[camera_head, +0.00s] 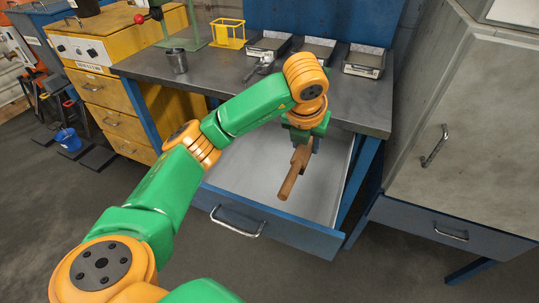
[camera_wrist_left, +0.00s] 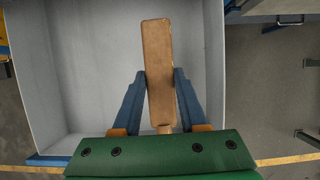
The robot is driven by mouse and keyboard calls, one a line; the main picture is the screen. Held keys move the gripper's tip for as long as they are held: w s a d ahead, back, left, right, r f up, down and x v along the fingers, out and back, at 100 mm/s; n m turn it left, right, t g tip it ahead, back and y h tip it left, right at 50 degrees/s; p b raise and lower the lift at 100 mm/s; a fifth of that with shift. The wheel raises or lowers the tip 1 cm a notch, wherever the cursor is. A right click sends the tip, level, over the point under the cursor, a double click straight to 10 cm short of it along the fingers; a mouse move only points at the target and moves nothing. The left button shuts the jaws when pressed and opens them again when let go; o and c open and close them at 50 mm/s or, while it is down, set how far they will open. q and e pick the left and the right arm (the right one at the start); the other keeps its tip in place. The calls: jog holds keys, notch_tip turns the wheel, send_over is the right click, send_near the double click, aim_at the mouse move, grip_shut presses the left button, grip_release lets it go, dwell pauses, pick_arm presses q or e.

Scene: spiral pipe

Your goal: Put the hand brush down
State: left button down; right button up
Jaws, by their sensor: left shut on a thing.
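The hand brush (camera_head: 293,178) has a brown wooden body and shows below my left gripper (camera_head: 302,146) in the head view. In the left wrist view the brush (camera_wrist_left: 158,60) lies lengthwise between the two blue fingers of my left gripper (camera_wrist_left: 160,92), which is shut on it. The gripper and brush are over the open drawer (camera_head: 238,221), which has a pale grey inside and a blue front. I cannot tell whether the brush touches the drawer floor. My right gripper is in neither view.
The grey workbench (camera_head: 215,80) stands above the drawer. It bears a metal cup (camera_head: 177,61), a yellow wire rack (camera_head: 229,33) and several small trays (camera_head: 364,61). A grey cabinet (camera_head: 470,110) stands at the right. The drawer floor around the brush looks bare.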

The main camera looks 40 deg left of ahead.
pick_arm(q)
jog(key=a+f, duration=0.2)
jog(key=a, duration=0.1)
jog(key=w+a+f, duration=0.1)
jog(key=a+f, duration=0.3)
jog(key=a, duration=0.1)
jog(key=shift+w+a+f, duration=0.3)
jog(key=shift+a+f, duration=0.05)
jog(key=shift+f, duration=0.05)
jog(key=f, duration=0.4)
jog(key=shift+a+p, duration=0.3)
jog(key=shift+a, duration=0.1)
jog(key=shift+f, duration=0.25)
jog(key=shift+c, duration=2.2)
grip_release()
jog(key=shift+r, duration=0.1)
jog(key=shift+r, duration=0.1)
